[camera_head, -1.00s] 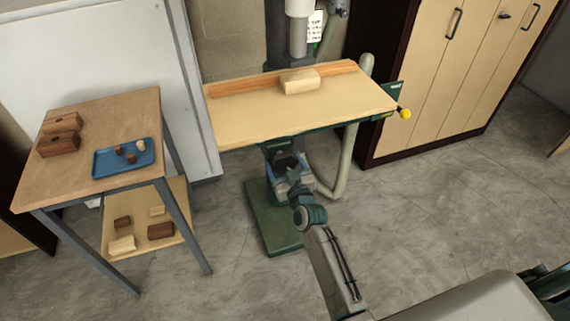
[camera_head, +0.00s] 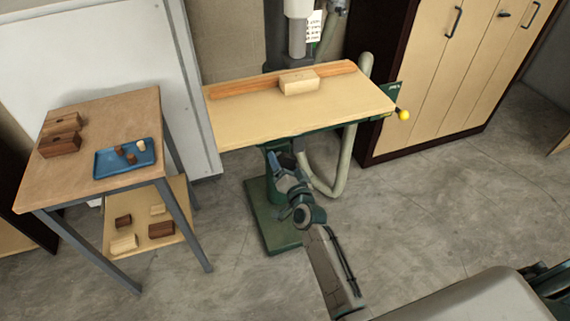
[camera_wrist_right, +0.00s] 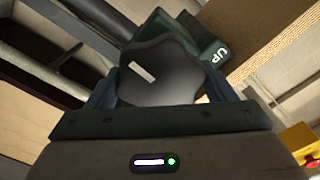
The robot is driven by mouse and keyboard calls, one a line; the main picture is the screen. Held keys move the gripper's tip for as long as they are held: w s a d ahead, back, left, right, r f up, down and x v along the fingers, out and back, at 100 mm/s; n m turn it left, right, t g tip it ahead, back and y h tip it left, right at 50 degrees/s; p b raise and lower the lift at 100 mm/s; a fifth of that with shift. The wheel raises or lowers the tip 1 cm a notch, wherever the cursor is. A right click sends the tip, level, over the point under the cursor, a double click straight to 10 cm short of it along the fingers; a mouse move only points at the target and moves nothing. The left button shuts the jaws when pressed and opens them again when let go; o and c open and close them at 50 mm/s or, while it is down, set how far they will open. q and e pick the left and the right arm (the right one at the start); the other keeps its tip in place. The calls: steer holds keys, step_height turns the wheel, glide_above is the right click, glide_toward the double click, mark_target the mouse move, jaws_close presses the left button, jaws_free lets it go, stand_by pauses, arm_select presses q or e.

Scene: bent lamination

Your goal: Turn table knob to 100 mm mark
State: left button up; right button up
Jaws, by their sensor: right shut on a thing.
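The table knob (camera_wrist_right: 162,78) is a dark, lobed knob with a pale mark on its face, seen in the right wrist view. It sits in front of a green housing with the word UP (camera_wrist_right: 205,45). My right gripper (camera_wrist_right: 160,90) is shut on the knob, with a blue finger on each side of it. In the head view my right gripper (camera_head: 278,163) is under the front edge of the machine table (camera_head: 300,115), and the knob is hidden there. No 100 mm mark or scale can be read. My left gripper is not in view.
A wooden block (camera_head: 299,82) lies against an orange fence (camera_head: 240,87) on the machine table. A yellow knob (camera_head: 403,115) sticks out at its right corner. A side table (camera_head: 85,150) with a blue tray (camera_head: 105,166) stands left. A hose (camera_head: 345,165) hangs right of the column.

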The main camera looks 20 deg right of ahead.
steer(key=shift+w+r+m, duration=0.2)
steer(key=shift+r+m, duration=0.1)
steer(key=shift+r, duration=0.2)
stand_by(0.9)
steer(key=o, duration=0.9)
steer(key=shift+a, duration=0.15)
steer(key=shift+o, duration=0.3)
steer(key=shift+s+a+f, duration=0.1)
steer(key=shift+a, duration=0.15)
steer(key=shift+d+f, duration=0.15)
steer(key=shift+d, duration=0.05)
steer(key=shift+s, duration=0.25)
steer(key=s+b, duration=0.2)
steer(key=s, duration=0.8)
steer(key=shift+s+d+b, duration=0.15)
steer(key=shift+s+b, duration=0.05)
steer(key=shift+b, duration=0.1)
